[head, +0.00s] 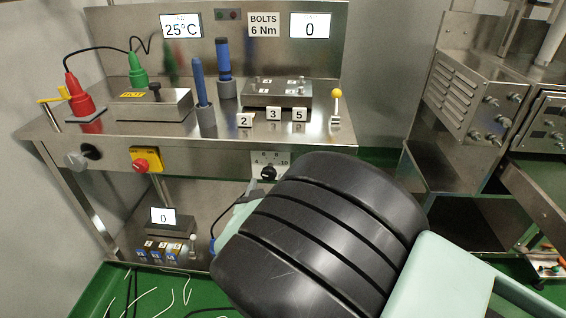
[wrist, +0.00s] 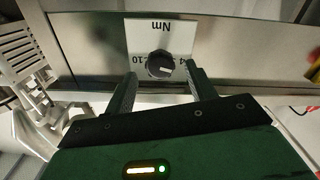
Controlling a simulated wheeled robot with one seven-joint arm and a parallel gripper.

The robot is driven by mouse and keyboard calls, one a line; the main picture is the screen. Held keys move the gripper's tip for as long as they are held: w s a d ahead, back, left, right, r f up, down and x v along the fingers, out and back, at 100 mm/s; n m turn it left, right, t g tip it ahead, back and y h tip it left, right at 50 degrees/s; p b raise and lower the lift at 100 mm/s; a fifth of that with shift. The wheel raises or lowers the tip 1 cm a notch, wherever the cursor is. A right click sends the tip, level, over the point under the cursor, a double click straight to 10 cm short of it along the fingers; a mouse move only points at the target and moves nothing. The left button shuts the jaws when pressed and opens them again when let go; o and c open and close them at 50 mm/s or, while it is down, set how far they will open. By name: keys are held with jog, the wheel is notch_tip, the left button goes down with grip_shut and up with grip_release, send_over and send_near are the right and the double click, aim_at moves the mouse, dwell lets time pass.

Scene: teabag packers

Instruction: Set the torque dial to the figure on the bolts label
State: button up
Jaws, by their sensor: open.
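The bolts label (head: 263,25) on the back panel reads "BOLTS 6 Nm". The torque dial (head: 268,173) is a black knob on a white scale plate on the bench's front edge, just above my arm in the head view. In the wrist view the dial (wrist: 160,65) appears upside down, with "Nm", 10 and 4 readable around it. A pale mark shows on the knob; which figure it points to is unclear. My gripper (wrist: 160,74) is open, one finger on each side of the dial with gaps to the knob. The fingers are hidden in the head view.
On the bench stand a red plug (head: 80,97), a green plug (head: 138,70), blue tools (head: 203,95), a bolted metal plate (head: 277,93) and a yellow-knobbed lever (head: 336,103). A yellow-backed red button (head: 145,162) sits left of the dial.

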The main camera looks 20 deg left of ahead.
aim_at(268, 177)
jog(key=shift+x, duration=2.05)
jog(key=shift+c, duration=0.3)
jog(key=c, duration=0.9)
jog(key=m+b, duration=0.3)
jog(key=m, duration=0.2)
jog(key=shift+f+b, duration=0.15)
jog(key=shift+b, duration=0.2)
jog(key=shift+m+b, duration=1.35)
jog(key=shift+m, duration=0.95)
